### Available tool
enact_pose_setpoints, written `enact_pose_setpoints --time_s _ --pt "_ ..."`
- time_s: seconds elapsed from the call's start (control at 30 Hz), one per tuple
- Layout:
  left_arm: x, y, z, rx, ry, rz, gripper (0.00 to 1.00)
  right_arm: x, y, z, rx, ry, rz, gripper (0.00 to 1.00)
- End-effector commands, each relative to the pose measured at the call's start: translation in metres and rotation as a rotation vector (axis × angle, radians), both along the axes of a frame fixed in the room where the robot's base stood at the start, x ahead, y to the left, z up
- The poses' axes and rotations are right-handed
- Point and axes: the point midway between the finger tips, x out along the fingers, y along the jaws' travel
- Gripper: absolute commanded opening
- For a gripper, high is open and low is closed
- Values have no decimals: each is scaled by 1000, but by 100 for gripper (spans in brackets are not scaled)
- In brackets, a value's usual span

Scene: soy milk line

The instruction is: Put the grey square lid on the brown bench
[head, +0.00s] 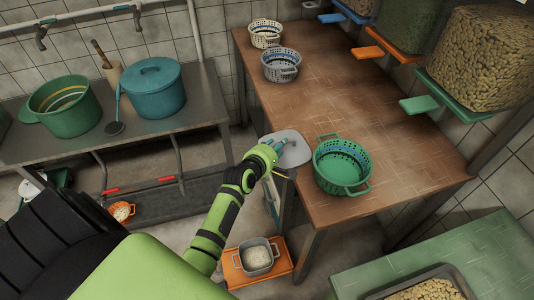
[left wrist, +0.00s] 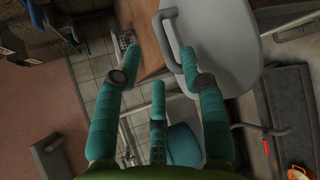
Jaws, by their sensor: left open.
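The grey square lid (head: 297,156) is at the left edge of the brown bench (head: 330,95), to the left of the green colander, and overlaps the edge in the picture. Whether it rests fully on the bench is unclear. In the left wrist view the lid (left wrist: 228,45) is large at the upper right, with its handle (left wrist: 168,30) near the fingertips. My left gripper (head: 280,147) is open at the lid; its fingers (left wrist: 160,58) spread either side of the handle's lower end. The brown bench (left wrist: 148,55) shows behind. My right gripper is not in view.
A green colander (head: 343,165) stands on the bench right of the lid. A grey colander (head: 281,66) and a cream one (head: 265,34) stand at its far end. Dispensers with coloured trays overhang its right side. The bench middle is clear. A pot (head: 257,257) sits on an orange stool below.

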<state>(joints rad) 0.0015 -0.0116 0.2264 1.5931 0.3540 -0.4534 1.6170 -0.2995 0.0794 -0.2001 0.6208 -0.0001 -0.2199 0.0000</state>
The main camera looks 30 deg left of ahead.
Motion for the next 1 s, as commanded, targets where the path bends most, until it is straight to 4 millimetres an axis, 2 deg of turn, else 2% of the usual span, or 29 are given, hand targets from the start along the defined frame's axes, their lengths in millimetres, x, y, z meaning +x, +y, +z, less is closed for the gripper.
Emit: enact_pose_setpoints --time_s 0.03,0.2,0.4,0.77,0.87,0.97,1.0 --pt "-11 -2 4 -2 1 0 42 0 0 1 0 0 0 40" --pt "-41 -3 17 -1 0 0 42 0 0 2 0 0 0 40" --pt "-66 -4 27 -1 1 0 42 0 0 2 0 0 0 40" --pt "-74 -4 32 0 0 0 42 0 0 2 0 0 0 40" --pt "-75 -7 22 21 20 -14 42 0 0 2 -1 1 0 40" --pt "-81 -17 -14 108 92 -75 42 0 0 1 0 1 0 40" --pt "-87 -24 -37 167 136 -121 42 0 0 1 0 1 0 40"
